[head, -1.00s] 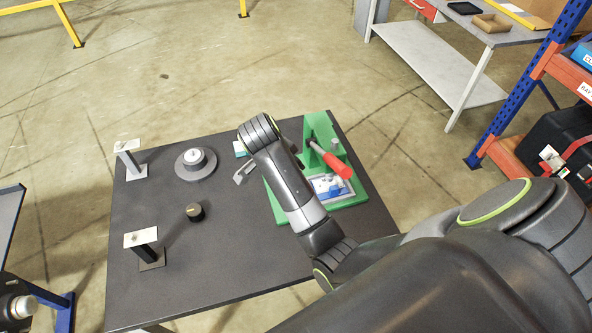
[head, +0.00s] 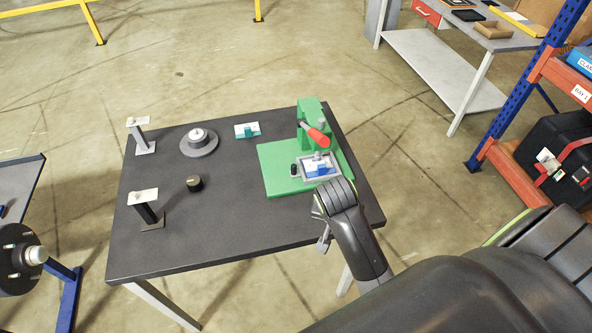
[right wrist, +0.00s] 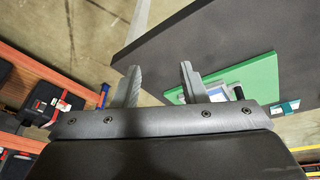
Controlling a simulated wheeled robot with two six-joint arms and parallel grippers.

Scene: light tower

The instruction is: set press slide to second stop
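The press is a green frame (head: 310,112) on a green base plate (head: 275,165) at the right of the dark table, with a red-gripped lever (head: 318,137). A grey-rimmed slide tray (head: 334,160) holding a blue part (head: 321,168) lies below the lever. A small black knob (head: 294,170) stands at the tray's left. I cannot make out any stop marks. My right gripper (head: 325,240) is near the table's front right, apart from the press. In the right wrist view its fingers (right wrist: 162,82) are spread with nothing held. My left gripper is out of view.
The table (head: 230,220) also carries a round grey dial (head: 199,142), a black knob (head: 194,183), two posts with white plates (head: 143,196) and a teal-and-white block (head: 247,131). The table's front middle is clear. A blue-and-orange rack (head: 540,75) stands at the right.

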